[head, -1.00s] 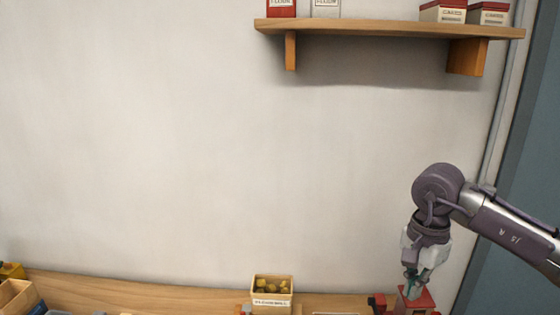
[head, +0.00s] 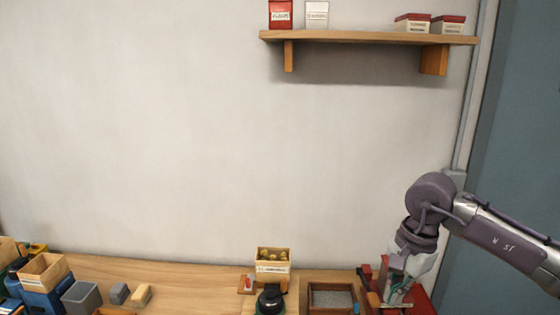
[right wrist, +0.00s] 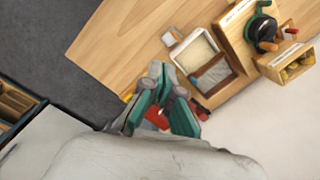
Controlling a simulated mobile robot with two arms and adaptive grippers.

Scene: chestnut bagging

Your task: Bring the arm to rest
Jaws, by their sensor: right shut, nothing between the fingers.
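My right arm comes in from the right in the head view. Its gripper (head: 402,290) points down over a red object (head: 421,301) at the right end of the wooden counter. In the right wrist view the green-padded fingers of my right gripper (right wrist: 168,98) are shut with nothing between them. Part of the red object (right wrist: 156,117) shows behind the fingers. Whether the gripper touches it I cannot tell. My left gripper is not in view.
A wooden box of chestnuts (head: 273,266) stands on the counter (head: 190,272) behind a dark round device (head: 270,299). A shallow tray (head: 331,298) lies right of it. Bins (head: 82,297) crowd the left end. A shelf (head: 365,36) with tins hangs above; the wall between is clear.

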